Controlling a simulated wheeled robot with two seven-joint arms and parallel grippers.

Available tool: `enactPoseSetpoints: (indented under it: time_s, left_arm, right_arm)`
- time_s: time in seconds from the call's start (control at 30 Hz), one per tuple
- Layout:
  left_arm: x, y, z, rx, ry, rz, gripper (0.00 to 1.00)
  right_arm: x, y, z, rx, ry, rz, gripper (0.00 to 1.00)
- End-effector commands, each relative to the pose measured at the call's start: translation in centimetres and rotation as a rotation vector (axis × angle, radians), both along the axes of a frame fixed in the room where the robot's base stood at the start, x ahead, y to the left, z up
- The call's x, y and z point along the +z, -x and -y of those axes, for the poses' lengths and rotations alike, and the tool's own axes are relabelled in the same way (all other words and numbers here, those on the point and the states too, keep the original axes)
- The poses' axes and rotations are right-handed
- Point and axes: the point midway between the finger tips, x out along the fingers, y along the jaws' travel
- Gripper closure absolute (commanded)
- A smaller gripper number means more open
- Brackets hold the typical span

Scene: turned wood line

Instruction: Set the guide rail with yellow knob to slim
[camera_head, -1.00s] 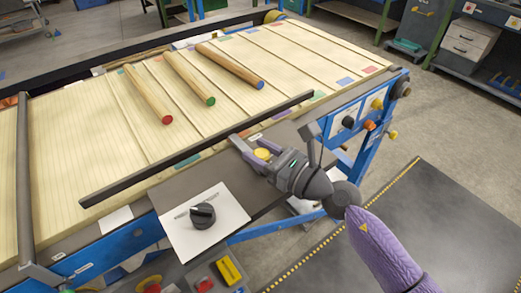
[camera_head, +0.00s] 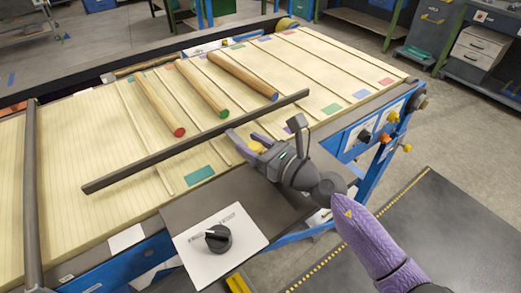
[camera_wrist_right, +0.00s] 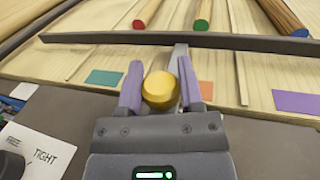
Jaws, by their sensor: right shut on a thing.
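The guide rail (camera_head: 200,138) is a long dark bar lying across the pale slatted bed, just in front of the ends of the wooden dowels. It also crosses the top of the right wrist view (camera_wrist_right: 100,38). Its yellow knob (camera_wrist_right: 160,90) sits between the two purple fingers of my right gripper (camera_wrist_right: 158,85), which is shut on it. A grey arm (camera_wrist_right: 179,60) runs from behind the knob to the rail. The knob is partly hidden by the gripper in the head view (camera_head: 256,146). I cannot read a mark for slim. My left gripper is out of view.
Three dowels with red (camera_head: 179,132), green (camera_head: 223,113) and blue (camera_head: 275,96) ends lie beyond the rail. A green patch (camera_head: 199,175) lies on the near bed. A black dial (camera_head: 218,238) sits on a white plate nearby; one label reads TIGHT.

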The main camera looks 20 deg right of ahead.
Motion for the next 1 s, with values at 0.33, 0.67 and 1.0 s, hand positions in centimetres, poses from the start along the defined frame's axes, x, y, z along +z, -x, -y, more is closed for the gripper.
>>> enactPoseSetpoints:
  time_s: [0.33,0.67,1.0]
  left_arm:
    - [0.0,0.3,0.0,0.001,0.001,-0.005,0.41]
    - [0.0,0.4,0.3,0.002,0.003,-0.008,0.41]
    - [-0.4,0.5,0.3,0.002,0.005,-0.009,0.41]
  right_arm:
    - [0.2,-0.3,0.0,-0.004,0.0,0.005,0.5]
    - [0.1,-0.2,0.0,-0.002,0.0,0.003,0.16]
    - [-0.2,2.7,2.0,-0.002,0.003,0.0,0.16]
